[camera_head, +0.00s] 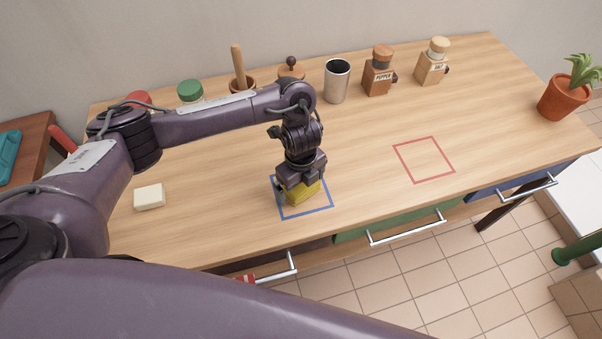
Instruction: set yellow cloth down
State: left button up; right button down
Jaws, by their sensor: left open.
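The yellow cloth (302,194) is a small folded block on the wooden counter, inside the blue square outline (316,211). My left gripper (298,190) points down right over the cloth, with its fingers open around it. The fingers hide part of the cloth's upper side, and I cannot tell whether they touch it. My right gripper is not in view.
A red square outline (424,159) on the counter (370,140) to the right is empty. A white block (149,197) lies at the left. A metal cup (337,81), pepper mill (379,72), salt mill (432,62) and plant pot (564,97) stand along the back and right.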

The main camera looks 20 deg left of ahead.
pick_arm(q)
notch_tip(320, 180, up, 12)
jog(key=p, duration=0.3)
dwell(0.5)
